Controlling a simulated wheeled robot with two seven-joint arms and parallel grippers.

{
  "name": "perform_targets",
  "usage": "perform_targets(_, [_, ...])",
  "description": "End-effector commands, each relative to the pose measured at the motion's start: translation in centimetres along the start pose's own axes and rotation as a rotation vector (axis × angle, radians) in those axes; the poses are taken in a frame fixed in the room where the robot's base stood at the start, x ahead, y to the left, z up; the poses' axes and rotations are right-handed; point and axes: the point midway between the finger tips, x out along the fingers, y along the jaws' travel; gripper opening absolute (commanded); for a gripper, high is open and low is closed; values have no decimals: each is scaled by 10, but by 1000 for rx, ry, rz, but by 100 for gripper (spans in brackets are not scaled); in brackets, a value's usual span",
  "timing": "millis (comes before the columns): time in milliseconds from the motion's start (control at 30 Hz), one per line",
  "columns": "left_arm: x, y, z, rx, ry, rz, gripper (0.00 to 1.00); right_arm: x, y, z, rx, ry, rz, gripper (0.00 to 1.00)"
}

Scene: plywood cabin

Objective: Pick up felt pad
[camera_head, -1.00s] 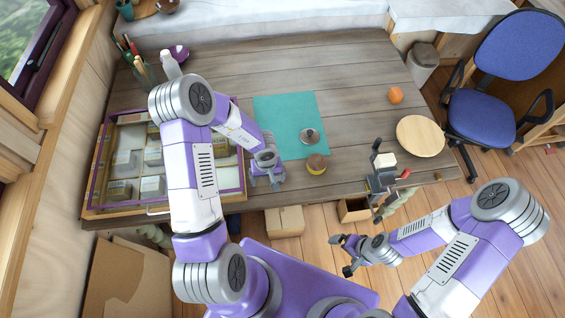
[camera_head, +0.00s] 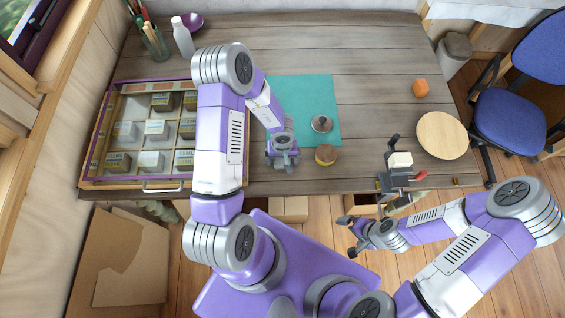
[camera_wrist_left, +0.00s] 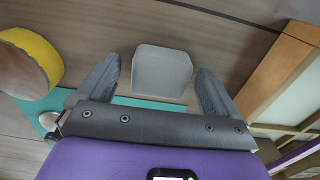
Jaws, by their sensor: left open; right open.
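A grey block with rounded corners, which I take for the felt pad (camera_wrist_left: 162,71), lies on the wooden table in the left wrist view. It sits between the fingertips of my left gripper (camera_wrist_left: 160,85), with a gap visible on both sides. My left gripper is open; in the head view it (camera_head: 283,163) is low over the table's front part, just below the teal mat (camera_head: 290,90). In the head view I cannot make out the pad at the gripper. My right gripper (camera_head: 349,236) is open and empty, in front of the table edge.
A round yellow-sided tin (camera_head: 326,156) stands close to the right of my left gripper. A metal disc-like object (camera_head: 322,123) is on the mat. A divided tray (camera_head: 140,184) of small boxes lies left. A vise (camera_head: 396,178), wooden disc (camera_head: 442,136) and orange object (camera_head: 420,88) are right.

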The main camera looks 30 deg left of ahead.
Motion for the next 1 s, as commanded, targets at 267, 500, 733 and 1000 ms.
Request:
perform_targets(267, [2,0,0,0,1,0,92,0,0,0,0,0,0,100])
perform_targets(500, [2,0,0,0,0,0,55,0,0,0,0,0,0,100])
perform_targets(733, [2,0,0,0,0,0,38,0,0,0,0,0,0,100])
perform_targets(1000, [-20,0,0,-2,1,1,38,-11,-4,1,0,0,0,100])
